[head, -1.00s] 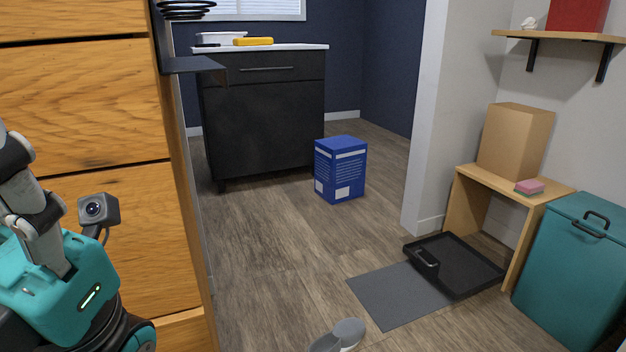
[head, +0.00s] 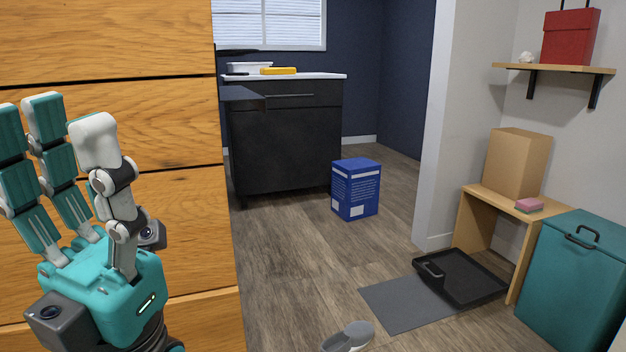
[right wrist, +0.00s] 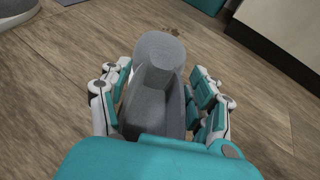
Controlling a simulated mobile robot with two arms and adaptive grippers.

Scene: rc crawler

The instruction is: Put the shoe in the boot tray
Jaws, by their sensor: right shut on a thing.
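In the right wrist view my right gripper (right wrist: 160,90) is shut on a grey shoe (right wrist: 158,55), its fingers along both sides. The right gripper is outside the head view. My left gripper (head: 68,130) is open and empty, fingers up, in front of the wooden drawers.
The wooden drawer unit (head: 225,250) fills the left side. A grey mat (head: 400,303) lies beside the tray. A small wooden bench (head: 470,220) and a teal bin (head: 575,275) stand at right. A blue box (head: 356,190) stands farther back. The middle floor is clear.

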